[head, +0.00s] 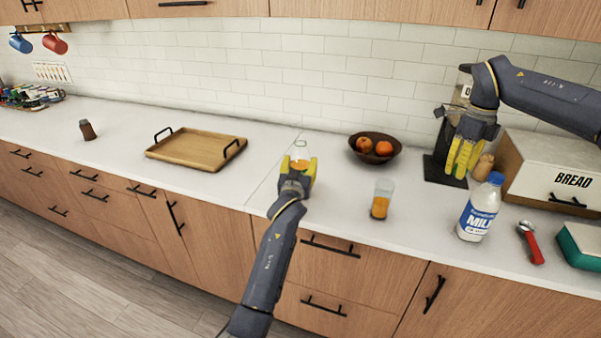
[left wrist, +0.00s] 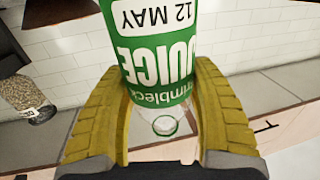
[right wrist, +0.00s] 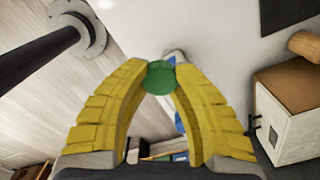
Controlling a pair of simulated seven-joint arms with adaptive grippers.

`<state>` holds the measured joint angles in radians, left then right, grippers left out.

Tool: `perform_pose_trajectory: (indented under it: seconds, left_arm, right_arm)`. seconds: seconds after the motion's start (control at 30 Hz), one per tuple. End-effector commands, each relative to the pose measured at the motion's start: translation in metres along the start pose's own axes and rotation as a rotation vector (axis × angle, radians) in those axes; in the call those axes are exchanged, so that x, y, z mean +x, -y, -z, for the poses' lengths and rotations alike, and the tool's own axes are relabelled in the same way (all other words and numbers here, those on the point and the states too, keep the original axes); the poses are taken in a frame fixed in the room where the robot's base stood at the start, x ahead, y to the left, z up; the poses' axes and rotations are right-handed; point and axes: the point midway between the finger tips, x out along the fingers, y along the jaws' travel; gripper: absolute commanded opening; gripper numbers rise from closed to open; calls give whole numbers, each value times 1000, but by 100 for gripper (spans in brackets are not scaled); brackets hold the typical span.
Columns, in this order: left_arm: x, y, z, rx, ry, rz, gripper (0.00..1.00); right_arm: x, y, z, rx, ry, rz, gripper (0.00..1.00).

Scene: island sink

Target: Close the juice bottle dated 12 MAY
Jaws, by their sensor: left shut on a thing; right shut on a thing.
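The juice bottle (left wrist: 160,60) has a green label reading JUICE and 12 MAY, which appears upside down in the left wrist view. What looks like its clear, uncapped neck (left wrist: 165,125) shows below the label. In the head view the bottle (head: 300,150) is near the middle of the counter. My left gripper (head: 298,168) is shut around its body. My right gripper (head: 462,165) is up at the right, well apart from the bottle, with fingers pointing down. In the right wrist view it pinches a round green cap (right wrist: 160,76). The cap is hidden in the head view.
A glass of juice (head: 381,200) and a fruit bowl (head: 376,156) stand right of the bottle. A milk bottle (head: 480,210), bread box (head: 545,180) and red-handled tool (head: 531,245) are further right. A wooden tray (head: 196,150) lies left. Counter between the glass and milk is clear.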

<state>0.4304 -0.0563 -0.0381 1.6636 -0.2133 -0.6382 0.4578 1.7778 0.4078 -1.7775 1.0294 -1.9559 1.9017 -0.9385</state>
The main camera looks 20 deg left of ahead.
Motion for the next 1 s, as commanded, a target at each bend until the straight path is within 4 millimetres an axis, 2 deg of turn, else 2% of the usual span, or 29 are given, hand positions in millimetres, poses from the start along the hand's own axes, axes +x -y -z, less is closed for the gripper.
perform_pose_trajectory:
  seconds: [0.03, 0.07, 0.27, 0.47, 0.67, 1.0]
  left_arm:
    - [0, 0, 0, 0, 0, 0, 29]
    - [0, 0, 0, 0, 0, 0, 24]
    - [0, 0, 1, 0, -1, 0, 24]
    - [0, 0, 12, -1, -2, 0, 24]
    - [0, 0, 40, -1, -5, 0, 24]
    - [0, -1, 118, -2, -6, 0, 24]
  right_arm:
    - [0, 0, 0, 0, 0, 0, 16]
    - [0, 0, 0, 0, 0, 0, 16]
    - [0, 0, 0, 0, 0, 0, 16]
    - [0, 0, 0, 0, 0, 0, 16]
    - [0, 0, 0, 0, 0, 0, 16]
    - [0, 0, 0, 0, 0, 0, 16]
